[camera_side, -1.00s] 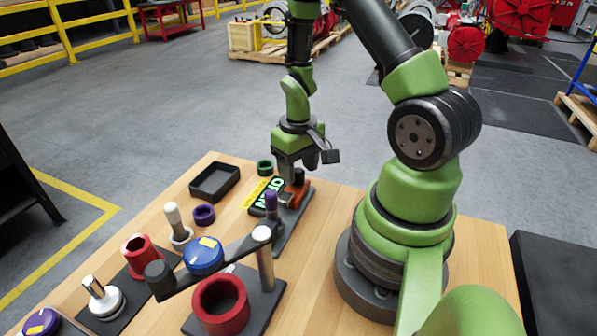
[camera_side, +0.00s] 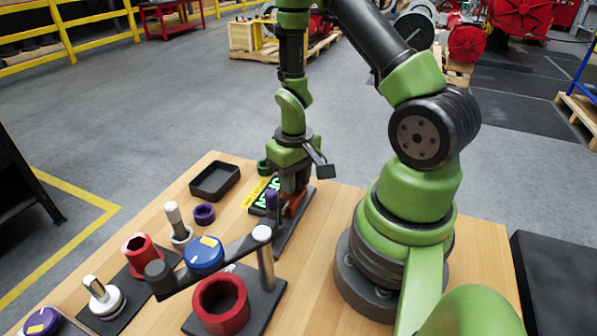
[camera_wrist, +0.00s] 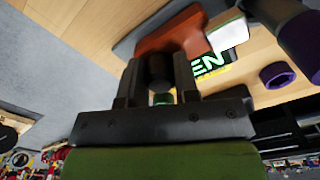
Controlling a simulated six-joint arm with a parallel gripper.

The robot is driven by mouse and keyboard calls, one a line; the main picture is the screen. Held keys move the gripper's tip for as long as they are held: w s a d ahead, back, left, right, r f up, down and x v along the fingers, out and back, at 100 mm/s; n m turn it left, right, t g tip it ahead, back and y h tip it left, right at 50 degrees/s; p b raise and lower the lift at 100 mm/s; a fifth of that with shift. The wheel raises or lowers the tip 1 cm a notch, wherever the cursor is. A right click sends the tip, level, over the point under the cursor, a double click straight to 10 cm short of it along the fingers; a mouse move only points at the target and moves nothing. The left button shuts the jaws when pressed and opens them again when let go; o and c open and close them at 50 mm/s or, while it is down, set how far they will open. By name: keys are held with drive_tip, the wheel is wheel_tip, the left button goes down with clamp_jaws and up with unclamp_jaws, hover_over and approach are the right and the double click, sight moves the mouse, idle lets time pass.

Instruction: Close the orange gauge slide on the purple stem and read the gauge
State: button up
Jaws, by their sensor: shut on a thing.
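The orange gauge slide (camera_wrist: 172,38) sits on its dark base plate (camera_side: 284,240); in the side view only part of the slide (camera_side: 296,203) shows beside my gripper. My gripper (camera_wrist: 160,68) is shut on the slide's dark knob (camera_wrist: 161,72), low over the plate. The purple stem (camera_side: 272,201) stands upright on the plate, in front of the slide and apart from it as far as I can tell. It also shows at the right of the wrist view (camera_wrist: 302,40). The gauge display (camera_wrist: 211,65) has green letters, "EN" in the wrist view; my gripper partly hides it.

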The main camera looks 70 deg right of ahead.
drive_tip(key=shift+a, duration=0.5)
drive_tip(key=o, duration=0.7)
drive_tip(key=shift+o, duration=0.2)
wheel_tip(320, 180, up, 10)
